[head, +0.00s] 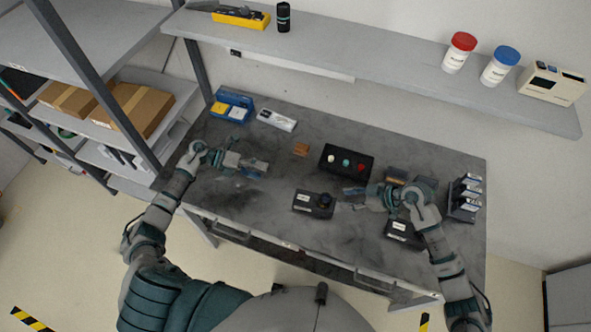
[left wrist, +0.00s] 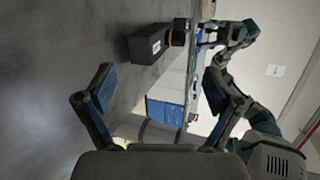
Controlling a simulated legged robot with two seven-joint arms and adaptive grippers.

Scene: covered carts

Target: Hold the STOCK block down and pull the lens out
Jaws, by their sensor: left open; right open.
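A dark block (head: 306,204) with a white label lies near the middle front of the bench; its lettering is too small to read. A dark round lens (head: 325,200) sits at its right end. In the left wrist view the block (left wrist: 146,46) and the lens (left wrist: 179,34), with a yellowish band, show beyond my open fingers. My left gripper (head: 262,168) is open and empty, left of the block and apart from it. My right gripper (head: 352,194) is open, right of the lens, with a gap between. It also shows in the left wrist view (left wrist: 212,38).
A dark tray (head: 346,175) with white, green and red round pieces stands behind the block. Another dark labelled block (head: 398,235) lies partly under my right arm. A rack (head: 463,210) stands at the right edge. A blue bin (head: 240,100) sits back left. The front-left bench is clear.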

